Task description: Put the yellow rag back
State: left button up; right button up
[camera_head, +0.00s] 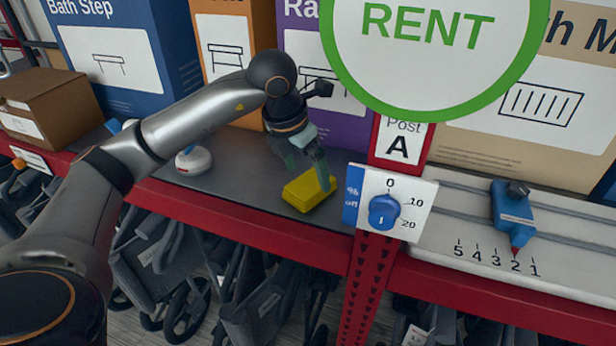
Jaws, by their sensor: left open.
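A yellow rag (308,190), looking like a folded block, lies on the grey shelf (237,178) near the red front edge, just left of the post. My left arm reaches in from the left. My left gripper (312,174) is open, pointing down at the rag, with one finger at its right end and the other above or behind it. I cannot tell whether the fingers touch the rag. My right gripper is not in view.
A red post carries a dial (384,212) and a green RENT sign (430,40). A slider (514,214) sits on a numbered board at right. A white and red object (194,160) and a brown box (48,108) share the shelf. Boxes line the back; folded wheeled frames stand below.

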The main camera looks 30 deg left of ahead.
pick_arm(q)
jog(key=v, duration=0.9)
jog(key=shift+r, duration=0.15)
jog(key=shift+s+d, duration=0.1)
